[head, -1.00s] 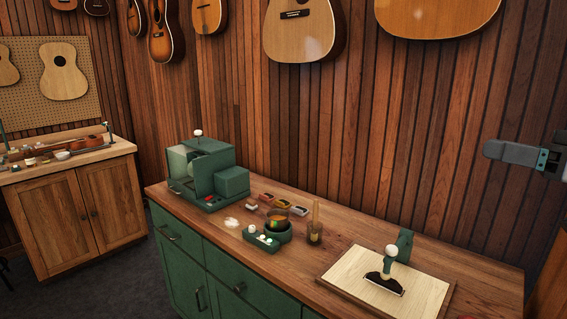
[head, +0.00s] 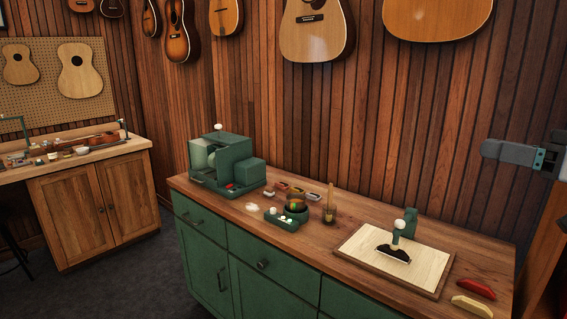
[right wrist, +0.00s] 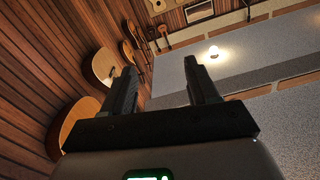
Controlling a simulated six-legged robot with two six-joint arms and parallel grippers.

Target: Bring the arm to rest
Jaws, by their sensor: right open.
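My right gripper (head: 512,153) is at the right edge of the head view, raised in front of the wood-panelled wall and above the level of the green cabinet's top. In the right wrist view its two dark fingers (right wrist: 163,88) stand apart with nothing between them. Beyond the fingers are the wall with hanging guitars and the ceiling with a lit lamp. My left gripper does not show in the head view.
The green cabinet (head: 241,271) has a wooden top carrying a green machine (head: 234,158), small dishes, a green tray (head: 280,220), a pale board (head: 362,257) with a knobbed tool, and red (head: 476,288) and cream (head: 472,306) pieces. A wooden bench (head: 95,200) stands at left.

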